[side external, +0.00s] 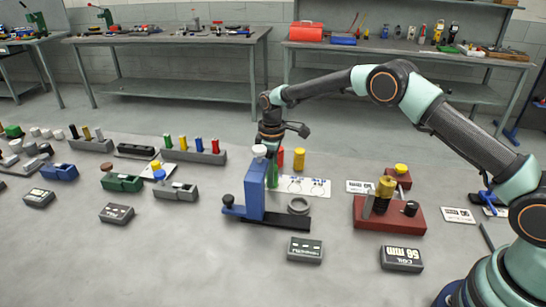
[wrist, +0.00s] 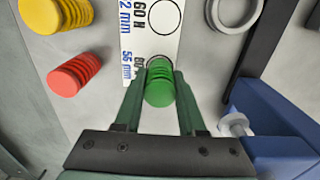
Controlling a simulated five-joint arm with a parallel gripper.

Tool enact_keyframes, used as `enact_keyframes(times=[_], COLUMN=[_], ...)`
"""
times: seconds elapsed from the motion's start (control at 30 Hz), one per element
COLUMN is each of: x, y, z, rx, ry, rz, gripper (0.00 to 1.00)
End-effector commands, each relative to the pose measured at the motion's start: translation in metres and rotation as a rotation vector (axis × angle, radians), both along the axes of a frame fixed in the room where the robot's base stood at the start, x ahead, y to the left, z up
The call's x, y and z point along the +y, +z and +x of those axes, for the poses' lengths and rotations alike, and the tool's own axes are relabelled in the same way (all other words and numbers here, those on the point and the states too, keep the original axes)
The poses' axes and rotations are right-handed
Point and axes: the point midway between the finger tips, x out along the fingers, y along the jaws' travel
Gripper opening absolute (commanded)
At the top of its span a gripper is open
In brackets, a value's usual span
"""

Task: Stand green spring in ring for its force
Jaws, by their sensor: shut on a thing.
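The green spring (wrist: 160,88) is between the two fingers of my gripper (wrist: 158,76) in the wrist view, and the fingers are shut on it. It is over the end of a white printed card (wrist: 138,40), at the mark labelled 80 N and 56 mm. The spring covers most of that printed ring, so I cannot tell whether its foot touches the card. A neighbouring ring, labelled 60 N, is empty. In the side view the card (side external: 318,187) lies behind the blue press (side external: 254,192), which hides part of my gripper and the spring.
A red spring (wrist: 75,74) and a yellow spring (wrist: 55,14) are left of the card. Display boxes (side external: 305,250) stand in front.

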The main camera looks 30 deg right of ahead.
Motion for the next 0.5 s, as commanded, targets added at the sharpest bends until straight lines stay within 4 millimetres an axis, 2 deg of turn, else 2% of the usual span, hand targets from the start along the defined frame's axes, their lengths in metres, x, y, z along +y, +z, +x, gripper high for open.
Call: enact_keyframes(times=[0.17, 0.2, 0.23, 0.27, 0.5], x=[0.0, 0.0, 0.0, 0.0, 0.0], y=[-0.0031, -0.0026, -0.0026, -0.0026, -0.0025], z=[0.0001, 0.0001, 0.0001, 0.0001, 0.0], rx=[0.0, 0.0, 0.0, 0.0, 0.0], ry=[0.0, 0.0, 0.0, 0.0, 0.0], rz=[0.0, 0.0, 0.0, 0.0, 0.0], gripper=[0.0, 0.55, 0.66, 0.69, 0.69])
